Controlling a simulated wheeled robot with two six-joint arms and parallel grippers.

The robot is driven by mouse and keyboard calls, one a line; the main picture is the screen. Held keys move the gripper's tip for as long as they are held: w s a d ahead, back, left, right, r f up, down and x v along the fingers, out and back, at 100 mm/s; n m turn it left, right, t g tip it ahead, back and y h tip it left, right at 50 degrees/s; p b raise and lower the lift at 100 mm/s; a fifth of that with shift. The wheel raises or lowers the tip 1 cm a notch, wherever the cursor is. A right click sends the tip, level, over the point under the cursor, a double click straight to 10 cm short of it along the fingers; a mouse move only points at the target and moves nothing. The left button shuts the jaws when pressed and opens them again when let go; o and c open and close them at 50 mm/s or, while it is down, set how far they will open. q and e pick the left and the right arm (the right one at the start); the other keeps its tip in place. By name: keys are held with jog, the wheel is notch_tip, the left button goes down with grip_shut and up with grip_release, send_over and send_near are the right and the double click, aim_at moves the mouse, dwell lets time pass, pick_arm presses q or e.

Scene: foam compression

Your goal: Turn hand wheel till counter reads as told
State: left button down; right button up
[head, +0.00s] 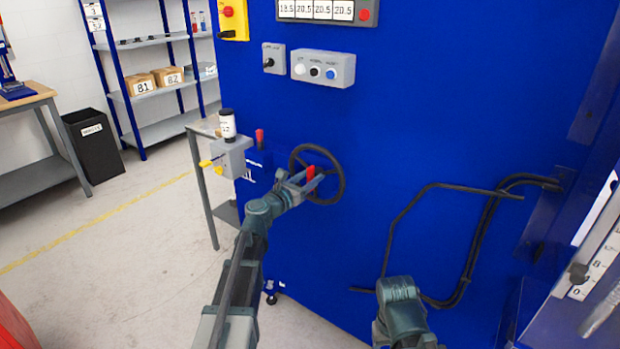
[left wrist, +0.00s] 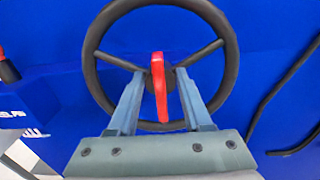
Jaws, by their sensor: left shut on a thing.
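The black hand wheel (head: 297,160) stands on the blue machine front, in the middle of the head view. It fills the upper middle of the left wrist view (left wrist: 232,62), with its spokes and rim showing. A red handle (left wrist: 158,88) stands out in front of the wheel's hub area. My left gripper (head: 305,181) is at the wheel, its two fingers on either side of the red handle and shut on it. A display strip (head: 317,10) at the top shows several numbers, such as 18.5 and 20.5. I cannot tell which is the wheel's counter.
A grey button box (head: 323,68) and a switch (head: 273,58) sit above the wheel. A red-topped lever (head: 260,138) and a grey box (head: 231,158) are left of it. Black cables (head: 483,225) run at the right. Shelves (head: 150,95) and a bin (head: 93,145) stand behind.

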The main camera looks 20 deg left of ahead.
dwell(0.4)
pick_arm(q)
jog(key=m, duration=0.5)
jog(key=shift+s+d, duration=0.1)
jog(key=shift+d, duration=0.1)
jog(key=m, duration=0.4)
jog(key=shift+d+f+m, duration=0.1)
jog(key=shift+f+m, duration=0.05)
jog(key=shift+m, duration=0.15)
jog(key=m, duration=0.7)
jog(key=f+m+b, duration=0.1)
jog(key=m, duration=1.4)
jog(key=shift+f+b, duration=0.2)
jog(key=shift+b, duration=0.1)
jog(key=shift+a+m, duration=0.2)
jog(key=shift+m, duration=1.6)
